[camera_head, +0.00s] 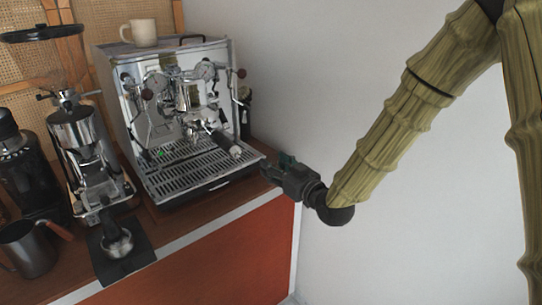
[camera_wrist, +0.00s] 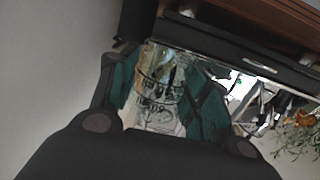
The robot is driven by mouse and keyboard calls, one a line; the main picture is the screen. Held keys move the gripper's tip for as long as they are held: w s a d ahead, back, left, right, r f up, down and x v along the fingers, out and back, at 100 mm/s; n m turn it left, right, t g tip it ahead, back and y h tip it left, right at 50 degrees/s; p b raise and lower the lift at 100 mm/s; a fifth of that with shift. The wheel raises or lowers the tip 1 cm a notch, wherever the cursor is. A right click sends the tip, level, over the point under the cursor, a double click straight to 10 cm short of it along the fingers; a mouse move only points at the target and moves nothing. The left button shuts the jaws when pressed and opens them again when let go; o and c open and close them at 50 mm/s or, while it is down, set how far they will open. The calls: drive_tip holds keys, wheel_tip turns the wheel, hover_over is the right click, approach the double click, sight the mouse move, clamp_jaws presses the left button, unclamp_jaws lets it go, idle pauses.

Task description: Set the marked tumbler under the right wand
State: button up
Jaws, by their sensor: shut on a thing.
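The marked tumbler (camera_wrist: 160,100) is clear glass with dark printed markings. In the wrist view it sits between the teal pads of my gripper (camera_wrist: 163,88), which is shut on it. In the head view my gripper (camera_head: 274,170) is beside the front right corner of the espresso machine (camera_head: 180,75); I cannot make out the tumbler there. The right wand (camera_head: 236,98) hangs at the machine's right front, below a dark knob, up and left of my gripper. The slatted drip tray (camera_head: 190,174) lies below, with a small green spot on its left part.
A portafilter with a pale-tipped handle (camera_head: 228,146) juts out over the tray. A cup (camera_head: 143,32) stands on the machine. A grinder (camera_head: 85,150), a dark mat (camera_head: 118,262) and a metal pitcher (camera_head: 30,249) are left. The white wall is close on the right.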

sight(271, 155)
drive_tip(key=r, duration=0.1)
drive_tip(key=a+r, duration=0.1)
drive_tip(key=r, duration=0.1)
drive_tip(key=shift+n+g+y, duration=0.3)
drive_tip(key=shift+y, duration=0.1)
drive_tip(key=shift+a+r, duration=0.2)
drive_tip(key=shift+r, duration=0.1)
drive_tip(key=shift+b+x, duration=0.4)
drive_tip(key=shift+x, duration=6.55)
drive_tip(key=shift+f, duration=0.1)
drive_tip(key=shift+f, duration=0.3)
drive_tip(key=o, duration=1.1)
drive_tip(key=shift+s, duration=0.1)
